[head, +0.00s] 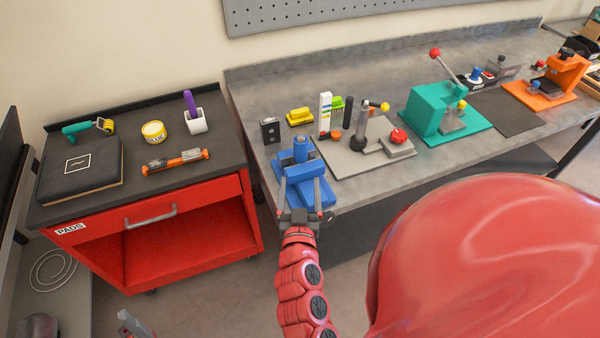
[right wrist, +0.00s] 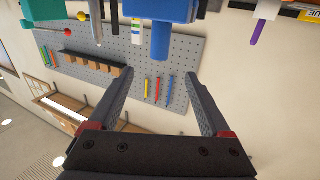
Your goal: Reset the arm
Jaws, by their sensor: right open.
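My right gripper (head: 301,184) is open and empty, its two fingers apart in front of the blue vise (head: 301,154) at the bench's near left corner. I cannot tell whether they touch it. In the right wrist view the open fingers (right wrist: 159,77) have the blue vise (right wrist: 162,12) beyond them, upside down at the top. A grey tip at the bottom left edge looks like part of my left gripper (head: 131,322); its jaws are not clear. The task's arm cannot be singled out.
The grey bench (head: 265,83) holds a grey fixture plate (head: 345,165) with a red knob, a teal fixture (head: 425,110) and an orange fixture (head: 565,72).

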